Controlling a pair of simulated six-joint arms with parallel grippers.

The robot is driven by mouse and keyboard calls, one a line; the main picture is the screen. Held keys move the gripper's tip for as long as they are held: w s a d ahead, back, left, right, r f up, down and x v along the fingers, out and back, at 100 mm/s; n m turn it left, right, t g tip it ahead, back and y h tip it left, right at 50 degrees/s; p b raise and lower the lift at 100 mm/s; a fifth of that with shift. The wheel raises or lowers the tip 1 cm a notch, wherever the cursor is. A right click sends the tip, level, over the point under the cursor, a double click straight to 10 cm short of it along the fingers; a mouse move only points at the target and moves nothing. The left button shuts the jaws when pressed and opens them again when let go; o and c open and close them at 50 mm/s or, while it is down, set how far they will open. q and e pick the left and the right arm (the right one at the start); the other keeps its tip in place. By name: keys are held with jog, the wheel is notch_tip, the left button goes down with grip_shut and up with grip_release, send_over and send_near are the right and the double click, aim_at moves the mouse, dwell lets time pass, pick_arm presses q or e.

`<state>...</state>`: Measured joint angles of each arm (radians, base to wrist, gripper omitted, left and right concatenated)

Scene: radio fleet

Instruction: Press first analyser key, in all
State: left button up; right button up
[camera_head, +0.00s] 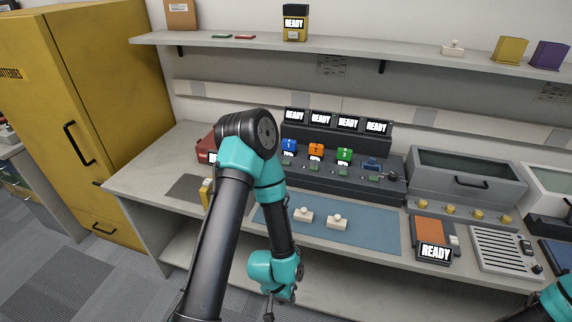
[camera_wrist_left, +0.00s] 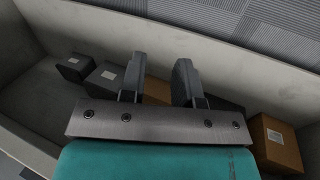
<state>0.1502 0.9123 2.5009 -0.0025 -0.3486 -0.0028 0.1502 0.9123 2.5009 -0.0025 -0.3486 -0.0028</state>
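A dark console (camera_head: 330,181) stands at the back of the bench. A row of several small screens reading READY (camera_head: 320,119) tops it. Blue, orange and green blocks marked 1, 2 and 3 (camera_head: 316,151) stand in it, with small green parts along its front. I cannot tell which part is the first analyser key. My left gripper (camera_wrist_left: 162,78) is open and empty in the left wrist view, its fingers apart, over a shelf with boxes. In the head view it hangs low before the bench, small and partly hidden. My right gripper is not in view; only a bit of teal arm shows at lower right.
A blue mat (camera_head: 375,230) with two white knobbed pieces (camera_head: 336,221) lies before the console. My left arm hides part of a red device (camera_head: 206,146).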

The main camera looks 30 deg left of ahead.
pick_arm(q)
grip_shut()
dwell(1.2)
